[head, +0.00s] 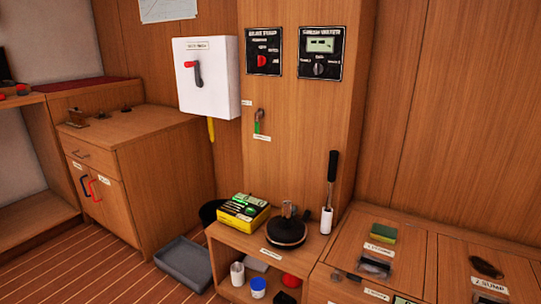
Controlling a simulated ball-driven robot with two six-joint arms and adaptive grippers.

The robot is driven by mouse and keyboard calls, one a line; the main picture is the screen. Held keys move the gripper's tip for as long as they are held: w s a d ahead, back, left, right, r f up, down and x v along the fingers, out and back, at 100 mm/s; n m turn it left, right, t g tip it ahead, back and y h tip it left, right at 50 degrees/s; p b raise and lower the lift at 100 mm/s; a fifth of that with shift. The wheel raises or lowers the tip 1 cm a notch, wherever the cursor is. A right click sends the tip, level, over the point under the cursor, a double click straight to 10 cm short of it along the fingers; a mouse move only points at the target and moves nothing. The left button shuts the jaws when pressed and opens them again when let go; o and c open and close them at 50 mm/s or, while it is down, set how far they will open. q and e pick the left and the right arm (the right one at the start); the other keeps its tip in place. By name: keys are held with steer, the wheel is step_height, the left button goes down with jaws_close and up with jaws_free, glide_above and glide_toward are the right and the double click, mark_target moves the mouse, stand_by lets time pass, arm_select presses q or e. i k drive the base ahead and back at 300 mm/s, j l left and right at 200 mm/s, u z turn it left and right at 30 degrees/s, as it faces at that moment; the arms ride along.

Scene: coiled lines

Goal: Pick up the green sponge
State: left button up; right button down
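The green sponge (383,233) lies on the wooden panel at the lower right. It is a small block with a green top and a yellowish edge, just behind a white label. No gripper touches it. Neither of my grippers shows in the head view.
A clear-and-dark item (376,266) lies just in front of the sponge's label. A black-handled pump (330,190) stands to its left, beside a round black device (287,232) and a yellow box (243,211). A dark clump (486,267) lies to the right. A grey tray (184,264) is on the floor.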

mark_target(379, 232)
steer(key=z, duration=1.2)
